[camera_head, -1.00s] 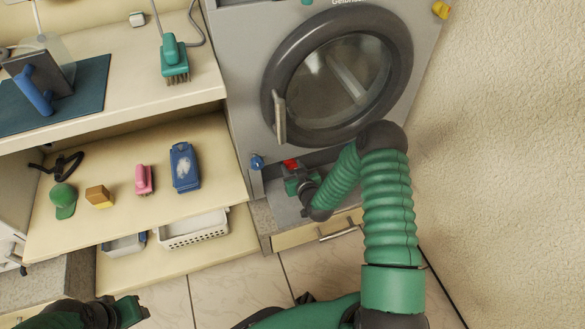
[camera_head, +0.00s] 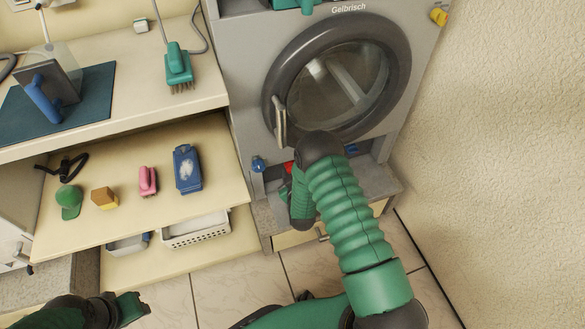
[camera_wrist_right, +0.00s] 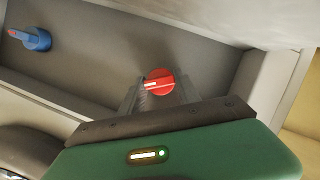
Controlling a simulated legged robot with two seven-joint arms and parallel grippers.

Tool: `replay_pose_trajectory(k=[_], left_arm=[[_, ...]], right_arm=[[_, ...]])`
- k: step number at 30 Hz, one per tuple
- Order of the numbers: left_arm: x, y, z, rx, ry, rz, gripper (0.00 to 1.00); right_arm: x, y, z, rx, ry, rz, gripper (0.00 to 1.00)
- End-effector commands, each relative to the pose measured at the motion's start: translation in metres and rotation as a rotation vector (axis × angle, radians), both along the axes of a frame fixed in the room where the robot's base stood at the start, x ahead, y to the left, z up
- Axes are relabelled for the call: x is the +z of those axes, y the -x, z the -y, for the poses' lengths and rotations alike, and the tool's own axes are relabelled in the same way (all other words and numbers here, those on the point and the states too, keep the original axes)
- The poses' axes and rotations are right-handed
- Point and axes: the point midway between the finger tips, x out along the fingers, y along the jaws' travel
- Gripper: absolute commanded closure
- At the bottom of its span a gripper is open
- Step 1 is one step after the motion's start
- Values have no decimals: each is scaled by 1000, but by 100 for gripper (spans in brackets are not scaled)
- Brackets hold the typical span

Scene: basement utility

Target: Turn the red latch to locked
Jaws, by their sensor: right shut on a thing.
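The red latch (camera_head: 289,167) is a small round knob low on the front of the grey washing machine, mostly hidden behind my right arm in the head view. In the right wrist view the red latch (camera_wrist_right: 162,80) shows between my fingertips, with its white mark pointing left. My right gripper (camera_wrist_right: 158,95) is shut on it. In the head view my right gripper (camera_head: 287,188) is largely covered by my own forearm. My left gripper (camera_head: 132,308) is at the bottom left, away from the machine; its jaw opening is unclear.
A blue knob (camera_head: 258,164) sits left of the latch and also shows in the right wrist view (camera_wrist_right: 36,39). The door handle (camera_head: 280,122) juts out above.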

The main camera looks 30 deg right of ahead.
Motion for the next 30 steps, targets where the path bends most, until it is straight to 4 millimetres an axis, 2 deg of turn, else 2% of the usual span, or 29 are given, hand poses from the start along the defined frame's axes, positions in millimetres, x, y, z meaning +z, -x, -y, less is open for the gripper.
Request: replay_pose_trajectory(k=[8, 18, 30], left_arm=[[2, 0, 0, 0, 0, 0, 64], [-8, 0, 0, 0, 0, 0, 64], [-21, 0, 0, 0, 0, 0, 64]], right_arm=[[-3, 0, -5, 7, 254, -63, 100], [-7, 0, -6, 7, 559, -137, 100], [-10, 0, -7, 8, 811, -198, 100]])
